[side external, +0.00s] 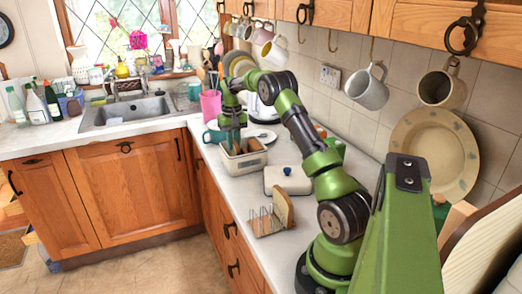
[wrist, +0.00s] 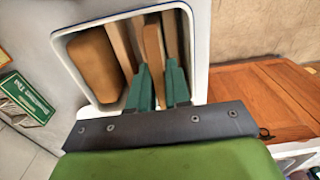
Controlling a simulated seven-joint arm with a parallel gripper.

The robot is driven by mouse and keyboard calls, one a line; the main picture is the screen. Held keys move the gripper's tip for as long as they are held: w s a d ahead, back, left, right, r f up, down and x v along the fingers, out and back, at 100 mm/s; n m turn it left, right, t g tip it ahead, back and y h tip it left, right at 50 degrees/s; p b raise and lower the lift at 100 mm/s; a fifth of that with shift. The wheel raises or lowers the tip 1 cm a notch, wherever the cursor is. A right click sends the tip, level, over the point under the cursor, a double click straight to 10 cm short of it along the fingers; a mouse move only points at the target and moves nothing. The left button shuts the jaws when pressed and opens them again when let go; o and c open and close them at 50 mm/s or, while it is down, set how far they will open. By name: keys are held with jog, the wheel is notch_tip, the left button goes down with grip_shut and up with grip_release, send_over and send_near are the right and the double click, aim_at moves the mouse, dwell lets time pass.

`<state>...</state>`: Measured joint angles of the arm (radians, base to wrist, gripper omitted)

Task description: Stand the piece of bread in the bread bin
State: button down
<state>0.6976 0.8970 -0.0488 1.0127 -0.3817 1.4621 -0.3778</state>
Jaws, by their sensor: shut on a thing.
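The bread bin (side external: 250,163) is a cream, open-topped box on the counter. In the wrist view its white-rimmed opening (wrist: 62,50) fills the upper middle. My gripper (wrist: 159,88) has its two green fingers shut on a piece of bread (wrist: 152,46), a thin brown slab standing on edge. In the side view my gripper (side external: 229,146) points down at the bin. The held piece appears to be within the opening, between other upright slices (wrist: 124,46). A thick brown loaf piece (wrist: 95,62) lies at the left of the bin. Its floor and the held piece's lower edge are hidden.
A toast rack (side external: 264,222) with a slice (side external: 283,207) stands nearer the counter front. A white lidded dish (side external: 288,181) is beside the bin. A teal mug (side external: 214,135), pink utensil pot (side external: 211,104) and plate (side external: 262,137) stand close behind. Mugs hang above.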

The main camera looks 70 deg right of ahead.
jog(key=shift+f, duration=0.35)
jog(key=shift+f, duration=0.15)
jog(key=c, duration=1.1)
grip_release()
